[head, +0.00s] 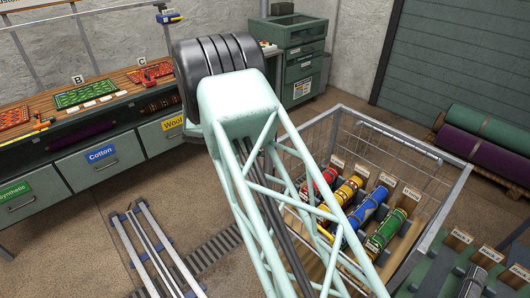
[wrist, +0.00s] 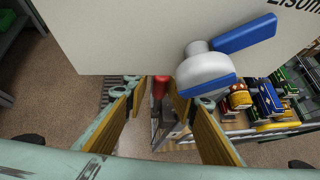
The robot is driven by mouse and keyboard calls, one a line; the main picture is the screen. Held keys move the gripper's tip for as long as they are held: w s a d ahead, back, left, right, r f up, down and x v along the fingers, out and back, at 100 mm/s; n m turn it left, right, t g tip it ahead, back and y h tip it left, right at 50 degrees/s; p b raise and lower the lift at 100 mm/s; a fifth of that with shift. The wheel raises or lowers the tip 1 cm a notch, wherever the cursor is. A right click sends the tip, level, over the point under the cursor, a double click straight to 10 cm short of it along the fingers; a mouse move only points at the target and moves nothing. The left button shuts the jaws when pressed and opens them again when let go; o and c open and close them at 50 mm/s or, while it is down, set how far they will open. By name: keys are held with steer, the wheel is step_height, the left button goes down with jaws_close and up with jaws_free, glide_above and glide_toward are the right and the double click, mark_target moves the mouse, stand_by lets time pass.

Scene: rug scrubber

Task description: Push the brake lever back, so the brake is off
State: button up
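In the wrist view my gripper (wrist: 152,98) is open, with a wide gap between its two wood-coloured finger pads. A red grip-like piece (wrist: 160,86) shows in the gap between the fingertips, above a grey upright part; it may be the brake lever. I cannot tell whether it touches a finger or lies farther off. A white round fitting with blue handles (wrist: 207,70) is on a pale panel (wrist: 120,40) just beyond the right finger and partly covers the view there. In the head view my gripper is not visible, and I cannot pick out the brake lever.
A wire-sided crate (head: 395,128) holds red, yellow, blue and green rolls. A bench with labelled drawers (head: 100,162) runs along the left wall. Metal rails (head: 150,250) lie on the floor. Rolled rugs (head: 485,150) rest at the right.

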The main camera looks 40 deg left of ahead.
steer(key=v, duration=0.6)
steer(key=shift+s+r, duration=0.25)
steer(key=shift+r, duration=0.05)
steer(key=shift+a, duration=0.1)
